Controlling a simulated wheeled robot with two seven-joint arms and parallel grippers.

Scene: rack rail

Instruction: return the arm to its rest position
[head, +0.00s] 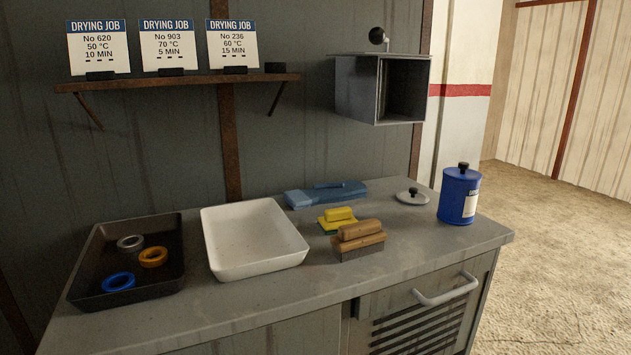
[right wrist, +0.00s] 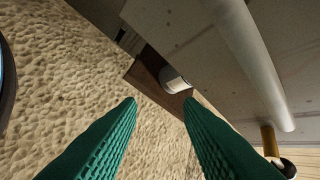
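My right gripper (right wrist: 160,103) shows only in the right wrist view. Its two green ridged fingers are spread apart with nothing between them. Beyond the fingertips are a pebbly tan floor (right wrist: 70,75), a grey panel (right wrist: 205,50) with a pale bar (right wrist: 252,65) across it, and a brown surface with a white round object (right wrist: 175,80) on it. I cannot tell how far the fingers are from these. Neither arm shows in the head view, and my left gripper is in no view.
On the counter (head: 330,290) are a black tray (head: 85,298) with several rings, a white tray (head: 255,270), brushes (head: 358,232), a blue tool (head: 325,194), a lid (head: 412,197) and a blue canister (head: 459,196). An open grey box (head: 355,90) and a card shelf (head: 180,82) are on the wall.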

